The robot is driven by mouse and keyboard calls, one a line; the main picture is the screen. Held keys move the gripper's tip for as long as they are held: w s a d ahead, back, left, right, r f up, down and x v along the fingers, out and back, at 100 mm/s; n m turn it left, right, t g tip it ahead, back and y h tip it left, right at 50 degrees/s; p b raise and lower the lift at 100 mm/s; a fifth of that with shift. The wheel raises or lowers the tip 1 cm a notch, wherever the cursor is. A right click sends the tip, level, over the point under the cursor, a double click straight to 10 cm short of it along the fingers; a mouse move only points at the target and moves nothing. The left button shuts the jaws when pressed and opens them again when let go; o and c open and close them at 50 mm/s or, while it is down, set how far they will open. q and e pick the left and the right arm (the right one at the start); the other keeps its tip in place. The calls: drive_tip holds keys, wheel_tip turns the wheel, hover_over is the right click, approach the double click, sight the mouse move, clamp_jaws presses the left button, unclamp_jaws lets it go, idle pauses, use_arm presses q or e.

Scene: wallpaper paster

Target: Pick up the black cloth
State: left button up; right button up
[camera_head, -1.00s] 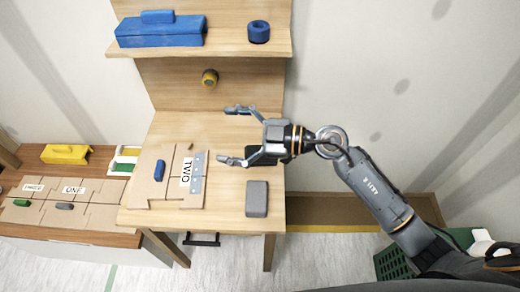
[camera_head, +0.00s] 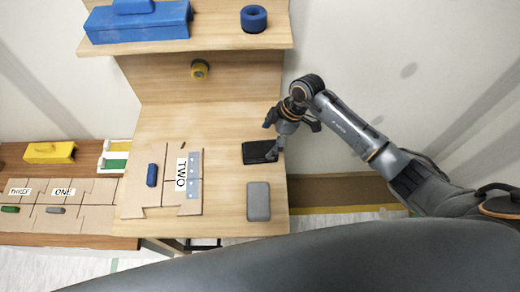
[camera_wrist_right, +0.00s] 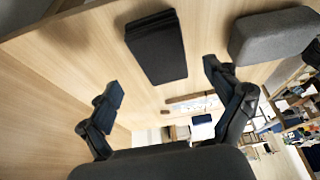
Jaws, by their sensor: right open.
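The black cloth (camera_head: 258,152) lies flat and folded on the wooden table, near its right edge. In the right wrist view the black cloth (camera_wrist_right: 156,47) lies ahead of the fingertips, roughly between their lines. My right gripper (camera_head: 273,140) is above the table beside the cloth's right end, pointing down. In the wrist view my right gripper (camera_wrist_right: 162,85) is open with nothing between its fingers. I cannot tell if a finger touches the cloth. My left gripper is not in view.
A grey block (camera_head: 258,201) lies just in front of the cloth. A cardboard piece marked TWO (camera_head: 135,190) lies to the left. A shelf (camera_head: 215,40) above holds a blue toolbox (camera_head: 140,22) and a blue ring (camera_head: 253,18). Bare table lies between cardboard and cloth.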

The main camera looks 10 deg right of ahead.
sight(261, 149)
drive_tip(key=shift+p+x, duration=0.4)
drive_tip(key=shift+x, duration=0.7)
drive_tip(key=x, duration=0.3)
drive_tip(key=shift+s+a+f, duration=0.15)
drive_tip(key=shift+a, duration=0.15)
drive_tip(key=shift+a+f, duration=0.1)
drive_tip(key=shift+f, duration=0.05)
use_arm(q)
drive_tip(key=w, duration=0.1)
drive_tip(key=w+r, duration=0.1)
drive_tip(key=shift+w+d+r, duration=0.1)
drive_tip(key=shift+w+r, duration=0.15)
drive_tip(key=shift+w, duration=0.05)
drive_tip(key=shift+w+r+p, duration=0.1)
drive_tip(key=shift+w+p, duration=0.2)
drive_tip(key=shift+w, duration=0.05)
use_arm(e)
drive_tip(key=shift+f, duration=0.25)
drive_tip(key=shift+c, duration=0.2)
drive_tip(key=c, duration=1.2)
